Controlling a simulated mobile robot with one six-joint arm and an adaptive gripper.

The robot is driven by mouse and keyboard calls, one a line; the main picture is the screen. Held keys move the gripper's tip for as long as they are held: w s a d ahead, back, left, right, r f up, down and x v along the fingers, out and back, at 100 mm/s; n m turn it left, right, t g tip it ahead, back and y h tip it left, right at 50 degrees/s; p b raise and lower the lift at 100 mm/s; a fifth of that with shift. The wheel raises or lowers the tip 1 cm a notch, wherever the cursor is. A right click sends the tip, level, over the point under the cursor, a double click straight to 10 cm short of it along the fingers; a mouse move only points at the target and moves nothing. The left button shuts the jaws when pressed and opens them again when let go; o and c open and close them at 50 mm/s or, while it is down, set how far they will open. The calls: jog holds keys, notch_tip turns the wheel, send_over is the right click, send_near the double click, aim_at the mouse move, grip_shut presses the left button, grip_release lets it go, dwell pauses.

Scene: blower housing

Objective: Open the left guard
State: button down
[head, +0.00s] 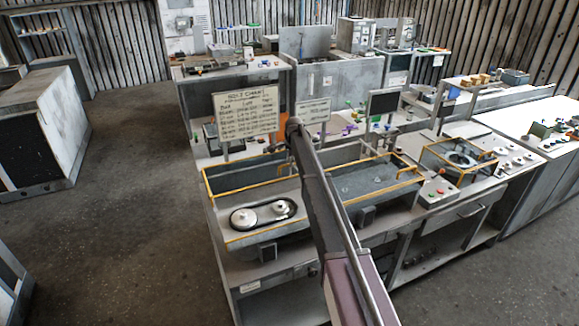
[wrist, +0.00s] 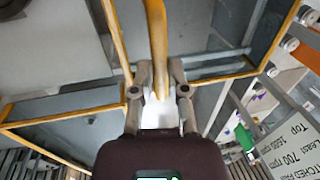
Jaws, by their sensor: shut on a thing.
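The left guard is a long yellow-edged frame (head: 262,236) over a bay on the bench in the head view. Two pale pulleys (head: 280,207) with a dark belt around them show inside it. In the wrist view the fingers of my gripper (wrist: 160,92) are closed around a yellow handle bar (wrist: 157,45), with yellow frame edges (wrist: 65,120) on both sides. This looks like the left guard's handle. In the head view my arm crosses the middle and the fingers are hidden. I cannot tell how far the guard is raised.
A similar yellow-edged bay (head: 385,192) lies right of my arm. A chart board (head: 246,113) stands behind the left bay, and a board with rpm text (wrist: 294,145) is close by in the wrist view. A control box (head: 438,192) sits further right. Floor (head: 130,200) at left is clear.

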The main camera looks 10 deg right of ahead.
jog(key=shift+w+d, duration=0.1)
jog(key=shift+d, duration=0.25)
